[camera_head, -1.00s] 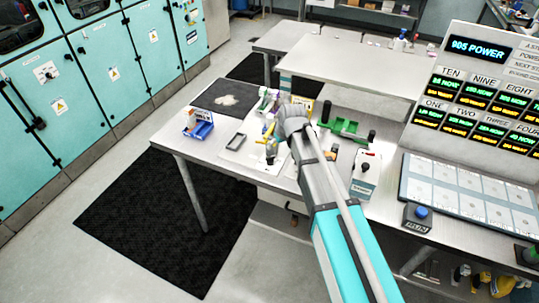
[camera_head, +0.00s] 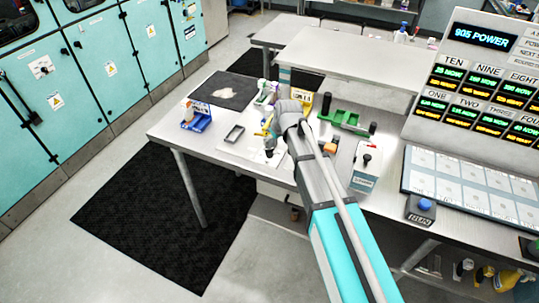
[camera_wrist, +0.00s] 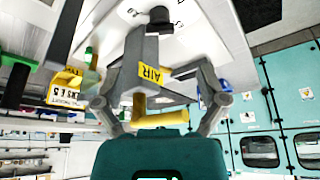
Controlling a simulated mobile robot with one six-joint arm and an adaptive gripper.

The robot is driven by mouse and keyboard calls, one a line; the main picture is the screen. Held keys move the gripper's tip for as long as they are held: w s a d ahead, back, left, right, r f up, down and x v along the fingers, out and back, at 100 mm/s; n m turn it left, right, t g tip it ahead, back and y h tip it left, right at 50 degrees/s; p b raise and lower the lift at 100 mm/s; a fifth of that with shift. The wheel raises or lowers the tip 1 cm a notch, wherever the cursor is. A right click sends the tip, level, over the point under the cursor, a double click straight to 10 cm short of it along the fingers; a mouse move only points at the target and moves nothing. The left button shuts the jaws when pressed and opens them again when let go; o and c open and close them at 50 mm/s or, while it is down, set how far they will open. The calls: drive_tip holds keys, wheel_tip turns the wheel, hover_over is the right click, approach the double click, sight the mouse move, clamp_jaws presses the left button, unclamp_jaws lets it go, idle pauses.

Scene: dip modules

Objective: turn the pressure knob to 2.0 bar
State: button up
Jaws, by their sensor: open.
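A black knob (camera_wrist: 160,18) shows on a white panel (camera_wrist: 195,20) with printed letters at the top of the wrist view; I cannot read its setting or confirm it is the pressure knob. My gripper (camera_wrist: 158,92) is open, with its jaws spread at either side. A grey fitting with a yellow AIR label (camera_wrist: 151,75) shows between them, with a yellow bar (camera_wrist: 160,118) beside it. I cannot tell whether a jaw touches these. In the head view my wrist hides most of the gripper and the spot under it.
A blue holder (camera_head: 198,122) and a grey tray (camera_head: 234,133) stand left of my arm. A green holder (camera_head: 345,120) and a white box with a black knob (camera_head: 367,165) stand to the right. The RUN button (camera_head: 425,205) is near the front edge.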

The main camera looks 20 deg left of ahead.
sight(270, 151)
drive_tip(key=shift+b+x, duration=4.45)
drive_tip(key=shift+x, duration=0.75)
drive_tip(key=c, duration=1.2)
drive_tip(key=shift+o, duration=0.2)
drive_tip(key=shift+m+t, duration=0.3)
drive_tip(key=shift+m, duration=0.5)
drive_tip(key=o, duration=1.2)
drive_tip(key=shift+c, duration=0.2)
